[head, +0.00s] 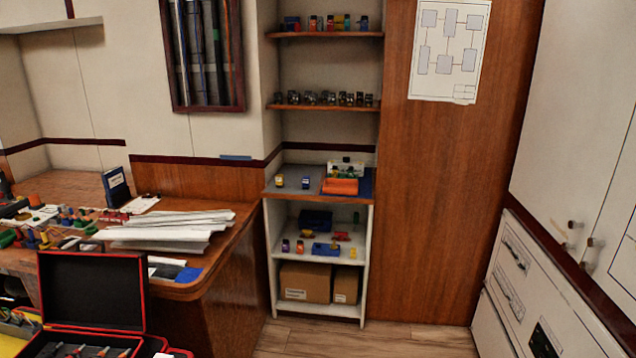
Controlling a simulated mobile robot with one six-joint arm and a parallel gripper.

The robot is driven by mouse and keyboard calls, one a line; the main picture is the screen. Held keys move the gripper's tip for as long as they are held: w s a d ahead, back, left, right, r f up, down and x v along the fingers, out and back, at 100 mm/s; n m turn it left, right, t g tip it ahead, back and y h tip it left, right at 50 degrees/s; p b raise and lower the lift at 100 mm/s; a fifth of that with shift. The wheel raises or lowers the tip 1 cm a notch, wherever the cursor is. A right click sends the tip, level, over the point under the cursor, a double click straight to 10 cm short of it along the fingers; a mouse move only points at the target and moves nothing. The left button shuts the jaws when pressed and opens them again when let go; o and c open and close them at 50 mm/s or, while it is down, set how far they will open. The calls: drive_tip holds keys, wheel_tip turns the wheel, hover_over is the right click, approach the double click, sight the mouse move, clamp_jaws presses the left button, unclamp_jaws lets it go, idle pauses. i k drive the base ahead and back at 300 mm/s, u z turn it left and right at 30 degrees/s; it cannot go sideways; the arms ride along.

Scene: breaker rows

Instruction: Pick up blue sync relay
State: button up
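Several small blue items show in the head view, too small for me to read any label or tell which is the blue sync relay. A small blue block (306,183) stands on the shelf unit's counter, right of a small yellow block (279,181). A blue item (291,23) sits at the left of the top shelf. A flat blue piece (325,250) lies on the lower shelf, in front of a dark blue bin (315,220). My gripper is not in view.
An orange tray (340,187) lies on the counter. Cardboard boxes (305,282) fill the bottom shelf. A wooden desk (190,288) with stacked papers (165,230) and an open toolbox (92,290) stand at left. White cabinets (570,130) line the right. Floor (370,340) before the shelves is clear.

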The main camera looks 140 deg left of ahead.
sight(305, 179)
drive_tip(key=z, duration=0.05)
drive_tip(key=k, duration=0.2)
drive_tip(key=u, duration=2.9)
drive_tip(key=k, duration=1.25)
drive_tip(key=i, duration=0.95)
drive_tip(key=z, duration=0.05)
